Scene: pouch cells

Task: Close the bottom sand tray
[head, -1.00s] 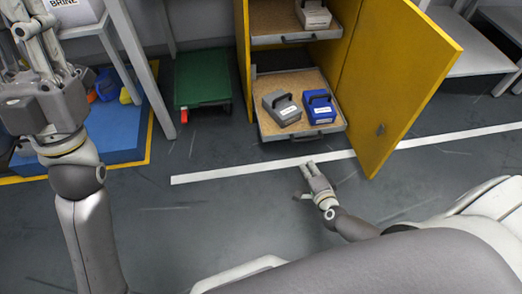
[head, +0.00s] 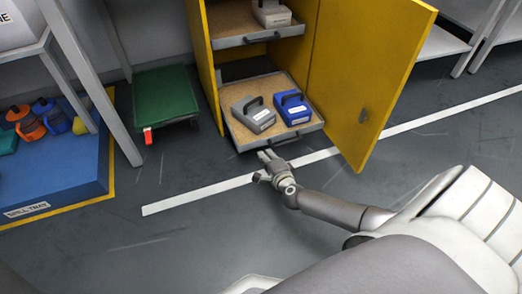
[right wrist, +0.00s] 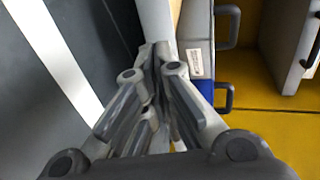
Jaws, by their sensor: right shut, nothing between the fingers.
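The bottom sand tray (head: 306,132) is pulled out of the yellow cabinet, with a grey front, a dark handle and a sandy bed. A grey pouch-cell case (head: 253,114) and a blue one (head: 292,108) stand on it. My right gripper (head: 264,156) is shut and empty, low in front of the tray's front-left part. In the right wrist view its fingers (right wrist: 153,52) point along the tray's pale front edge; I cannot tell whether they touch it. The blue case (right wrist: 205,90) shows there partly. My left gripper is out of view.
The yellow cabinet door (head: 375,75) stands open to the right. An upper sand tray (head: 225,41) is also pulled out above. A green trolley (head: 165,95) and a blue spill tray (head: 60,165) are on the left. The floor in front is clear, with a white line.

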